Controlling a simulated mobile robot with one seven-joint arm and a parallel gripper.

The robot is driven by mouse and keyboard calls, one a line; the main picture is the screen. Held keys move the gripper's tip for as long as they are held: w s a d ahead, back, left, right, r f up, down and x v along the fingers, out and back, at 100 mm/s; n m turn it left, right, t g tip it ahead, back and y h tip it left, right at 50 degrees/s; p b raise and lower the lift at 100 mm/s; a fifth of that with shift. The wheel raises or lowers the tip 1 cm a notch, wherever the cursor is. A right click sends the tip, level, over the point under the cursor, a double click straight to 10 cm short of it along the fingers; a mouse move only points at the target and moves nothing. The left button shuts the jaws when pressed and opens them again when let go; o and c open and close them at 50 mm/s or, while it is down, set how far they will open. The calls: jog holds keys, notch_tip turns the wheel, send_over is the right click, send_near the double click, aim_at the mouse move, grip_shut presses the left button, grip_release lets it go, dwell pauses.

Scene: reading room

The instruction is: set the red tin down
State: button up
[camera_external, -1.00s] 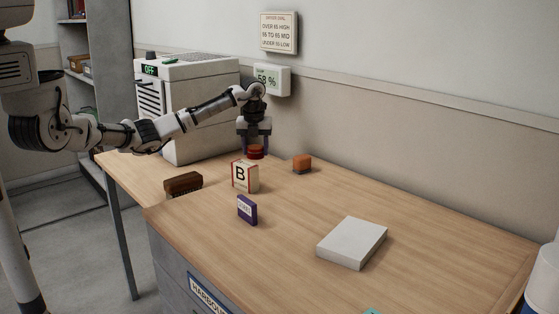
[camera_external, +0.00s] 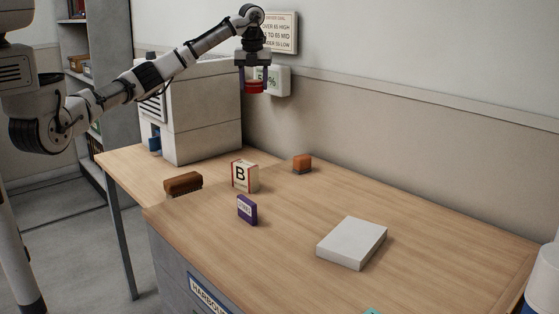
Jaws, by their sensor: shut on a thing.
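The red tin (camera_external: 254,87) is small and round and hangs in the air well above the table, in front of the wall. My gripper (camera_external: 254,79) points down and is shut on it, with one finger at each side. The wooden table (camera_external: 290,234) lies below, with nothing directly touching the tin.
On the table are a white box marked B (camera_external: 245,176), a purple box (camera_external: 247,210), an orange block (camera_external: 302,163), a brown brush (camera_external: 183,184) and a white slab (camera_external: 352,243). A white machine (camera_external: 198,125) stands behind. The table's middle and right are largely clear.

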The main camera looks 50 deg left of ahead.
jog(key=s+d+m+b, duration=0.35)
jog(key=d+m, duration=0.25)
jog(key=d, duration=1.1)
jog(key=m+h+b, duration=0.2)
jog(key=m+b, duration=0.1)
jog(key=m, duration=0.4)
send_over(302, 202)
jog(key=f, duration=1.7)
jog(key=shift+s+b, duration=0.3)
jog(key=shift+f, duration=2.3)
jog(key=shift+f, duration=0.1)
jog(key=o, duration=1)
jog(key=shift+f, duration=0.1)
notch_tip(302, 202, up, 12)
jog(key=s, duration=0.1)
jog(key=shift+s+a, duration=0.3)
jog(key=shift+a, duration=0.1)
jog(key=shift+m, duration=0.3)
